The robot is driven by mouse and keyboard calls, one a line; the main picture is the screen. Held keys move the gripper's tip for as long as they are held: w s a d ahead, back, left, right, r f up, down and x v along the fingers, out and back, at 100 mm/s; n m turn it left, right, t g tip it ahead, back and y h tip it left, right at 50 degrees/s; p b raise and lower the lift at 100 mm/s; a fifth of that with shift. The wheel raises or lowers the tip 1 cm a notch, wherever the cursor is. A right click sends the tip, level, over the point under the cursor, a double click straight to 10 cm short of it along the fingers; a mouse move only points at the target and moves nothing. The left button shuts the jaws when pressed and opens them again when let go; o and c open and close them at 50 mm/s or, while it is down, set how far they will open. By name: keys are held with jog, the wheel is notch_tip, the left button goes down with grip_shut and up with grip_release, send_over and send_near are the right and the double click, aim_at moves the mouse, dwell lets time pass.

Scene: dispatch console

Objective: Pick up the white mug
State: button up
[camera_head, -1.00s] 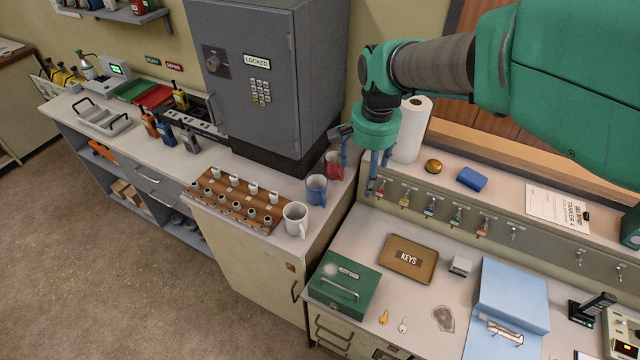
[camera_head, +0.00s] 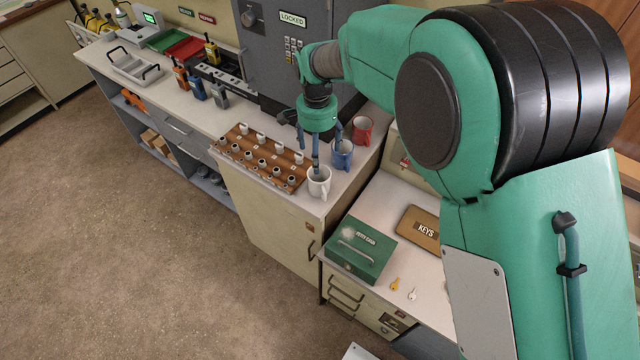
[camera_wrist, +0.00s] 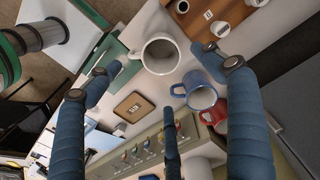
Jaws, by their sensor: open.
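The white mug (camera_head: 320,187) stands upright on the cabinet top near its front corner, beside the wooden rack. In the wrist view the white mug (camera_wrist: 158,58) shows from above, open and empty, toward the top of the picture. My gripper (camera_head: 318,152) points down with its fingers spread, above and just behind the white mug; one finger overlaps the mug's rim in the head view. In the wrist view my gripper (camera_wrist: 166,85) has nothing between its fingers, and the mug lies beyond their tips. Whether any finger touches the mug cannot be told.
A blue mug (camera_head: 342,156) stands close behind the white one, and a red mug (camera_head: 362,130) farther back. The wooden rack (camera_head: 244,160) with several small cylinders lies to the left. A green cash box (camera_head: 358,250) sits lower right. The grey safe (camera_head: 268,62) rises behind.

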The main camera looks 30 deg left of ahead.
jog(key=shift+f, duration=0.15)
send_near(319, 180)
jog(key=shift+s+d+f, duration=0.1)
jog(key=shift+s+d, duration=1)
jog(key=shift+s, duration=0.3)
jog(key=shift+f, duration=0.1)
jog(key=shift+f+b, duration=0.4)
jog(key=shift+f, duration=2.1)
jog(key=shift+s, duration=0.1)
jog(key=c, duration=1.5)
